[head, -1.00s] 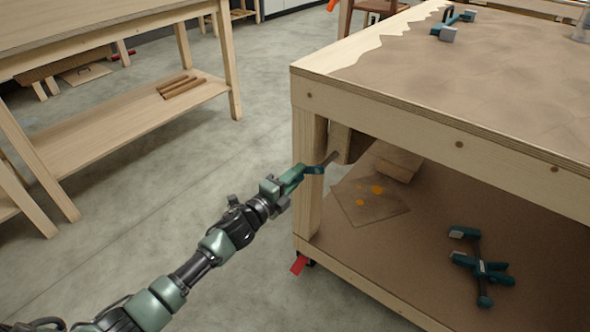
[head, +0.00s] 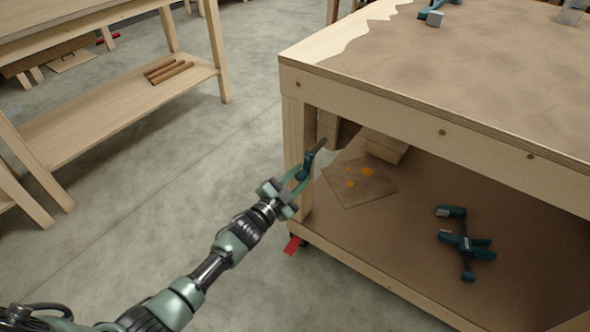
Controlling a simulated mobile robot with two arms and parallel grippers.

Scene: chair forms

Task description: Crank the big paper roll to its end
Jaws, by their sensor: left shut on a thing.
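My left gripper (head: 297,181) reaches in from the lower left to the near left leg of the paper-covered workbench. It is shut on a teal crank handle (head: 307,163) beside that leg. Brown paper (head: 450,65) covers the bench top, with a jagged edge towards the left over pale wood. The big paper roll cannot be clearly made out; the bench leg and top may hide it. My right gripper is not in view.
The bench's lower shelf (head: 390,240) holds teal clamps (head: 465,245), a paint-spotted sheet (head: 360,182) and a wooden block (head: 386,147). A red tag (head: 292,244) is by the leg's foot. Another wooden bench (head: 120,105) stands left; open concrete floor lies between.

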